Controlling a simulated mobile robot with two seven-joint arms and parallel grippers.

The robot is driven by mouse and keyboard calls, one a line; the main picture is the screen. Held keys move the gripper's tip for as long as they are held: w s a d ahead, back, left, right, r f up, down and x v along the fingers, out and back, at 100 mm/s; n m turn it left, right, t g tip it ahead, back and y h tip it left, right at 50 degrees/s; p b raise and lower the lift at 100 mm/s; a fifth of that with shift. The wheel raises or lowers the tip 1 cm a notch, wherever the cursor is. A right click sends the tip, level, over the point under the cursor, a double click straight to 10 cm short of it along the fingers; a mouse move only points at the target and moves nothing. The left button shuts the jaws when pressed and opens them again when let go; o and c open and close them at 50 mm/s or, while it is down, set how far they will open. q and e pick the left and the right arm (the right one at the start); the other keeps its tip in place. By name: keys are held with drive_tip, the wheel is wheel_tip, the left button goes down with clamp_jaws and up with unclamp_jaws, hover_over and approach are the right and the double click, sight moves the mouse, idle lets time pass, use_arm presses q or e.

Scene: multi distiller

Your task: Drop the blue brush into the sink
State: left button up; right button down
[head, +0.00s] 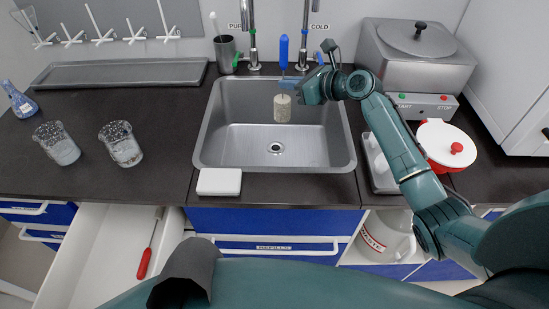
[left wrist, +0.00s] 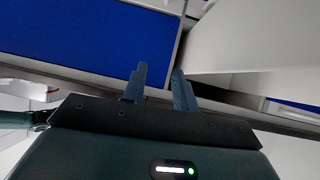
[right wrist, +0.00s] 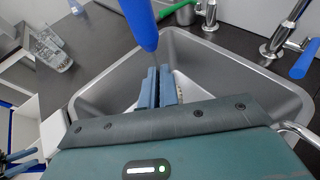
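The blue brush has a blue handle (head: 283,48), a thin stem and a pale beige cylindrical head (head: 282,108). It hangs upright, handle up, with its head over the back part of the metal sink (head: 235,145). My right gripper (head: 288,85) is shut on the brush's stem. In the right wrist view, the blue handle (right wrist: 140,22) rises above the closed fingers (right wrist: 158,88), over the sink (right wrist: 245,90). My left gripper (left wrist: 159,85) is open and empty, near blue drawer fronts in its wrist view. The sink floor around the drain looks empty.
Two taps (head: 251,40) stand behind the sink. A white block (head: 219,181) lies at its front left edge. Glass beakers (head: 120,143) stand left, a grey machine (head: 415,60) and a red-and-white pot (head: 446,146) right. An open drawer (head: 105,245) sticks out at front left.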

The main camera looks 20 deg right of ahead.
drive_tip(key=shift+f+b, duration=0.4)
drive_tip(key=shift+f, duration=0.1)
drive_tip(key=c, duration=1.6)
unclamp_jaws()
use_arm(q)
drive_tip(key=shift+d, duration=0.2)
use_arm(e)
drive_tip(key=v, duration=1.3)
drive_tip(key=shift+d, duration=0.1)
